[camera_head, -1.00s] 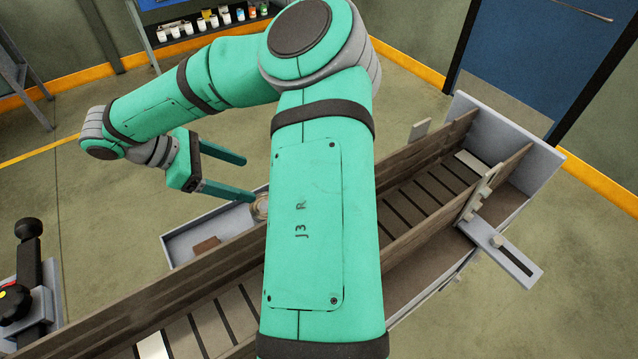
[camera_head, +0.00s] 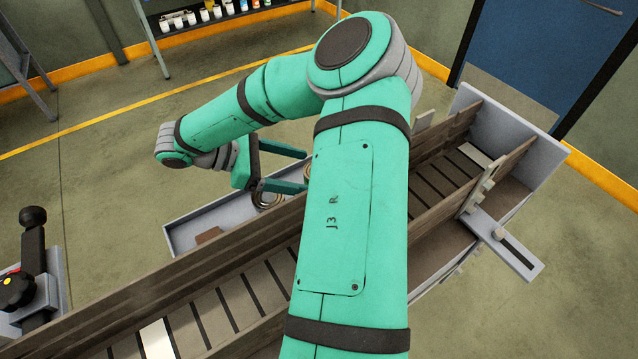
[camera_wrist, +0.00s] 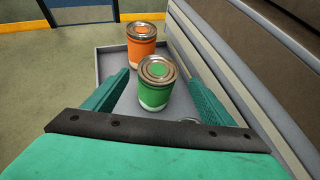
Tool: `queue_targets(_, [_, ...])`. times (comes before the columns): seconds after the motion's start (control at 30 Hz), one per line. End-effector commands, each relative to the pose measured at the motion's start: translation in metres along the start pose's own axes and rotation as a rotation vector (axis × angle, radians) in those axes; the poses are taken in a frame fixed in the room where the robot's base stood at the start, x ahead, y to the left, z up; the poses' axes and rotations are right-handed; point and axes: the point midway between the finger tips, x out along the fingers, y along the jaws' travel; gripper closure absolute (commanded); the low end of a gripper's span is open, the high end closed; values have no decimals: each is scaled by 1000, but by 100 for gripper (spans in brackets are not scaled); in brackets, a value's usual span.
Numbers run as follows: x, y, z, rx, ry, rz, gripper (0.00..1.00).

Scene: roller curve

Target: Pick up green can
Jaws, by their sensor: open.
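The green can (camera_wrist: 157,82) stands upright in the wrist view, with a metal lid, a green dot on top and a pale band at its base. It stands in a grey tray (camera_wrist: 103,62) beside the conveyor's side wall. My gripper (camera_wrist: 163,80) is open, its two fingers reaching forward on the left and right of the green can, with gaps showing. In the head view my gripper (camera_head: 305,170) hangs over the grey tray (camera_head: 185,229). There a round metal lid shows just below the fingers; its can's colour is hidden.
An orange can (camera_wrist: 141,42) stands just behind the green can in the same tray. The slatted conveyor (camera_head: 240,310) with wooden side walls (camera_head: 200,275) runs close along the tray. Floor left of the tray is clear.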

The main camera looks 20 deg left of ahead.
Motion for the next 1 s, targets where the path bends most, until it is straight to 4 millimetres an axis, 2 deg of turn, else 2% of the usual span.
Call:
queue_targets(0.23, [34,4,1,1,-1,-1,23])
queue_targets(0.5, [38,4,0,1,1,0,23])
queue_targets(0.7, [38,4,0,1,1,-1,70])
queue_targets(0.8, [38,4,0,2,1,0,89])
queue_targets(1.0, [38,4,2,2,1,-1,89])
